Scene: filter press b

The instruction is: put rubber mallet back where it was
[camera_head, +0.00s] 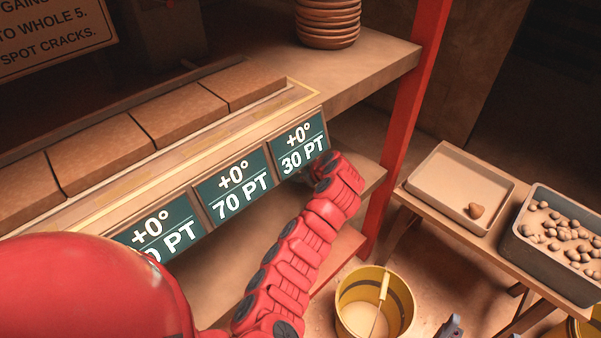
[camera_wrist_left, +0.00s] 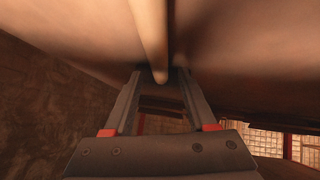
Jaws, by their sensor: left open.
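My left arm reaches up to the shelf edge below the "+0° 30 PT" sign in the head view, and its gripper is mostly hidden behind that sign. In the left wrist view the left gripper (camera_wrist_left: 157,76) is open, its two dark fingers apart. A pale round rod (camera_wrist_left: 149,35) runs down from the top edge and ends near the gap between the fingertips. It may be the mallet's handle, but I cannot tell. No mallet head shows in either view.
Green signs (camera_head: 234,190) line the front of a shelf with brown blocks (camera_head: 179,105). A red post (camera_head: 408,110) stands right of my arm. A yellow bucket (camera_head: 347,318) is on the floor. A tray (camera_head: 440,184) and a grey bin of stones (camera_head: 541,264) stand on a bench.

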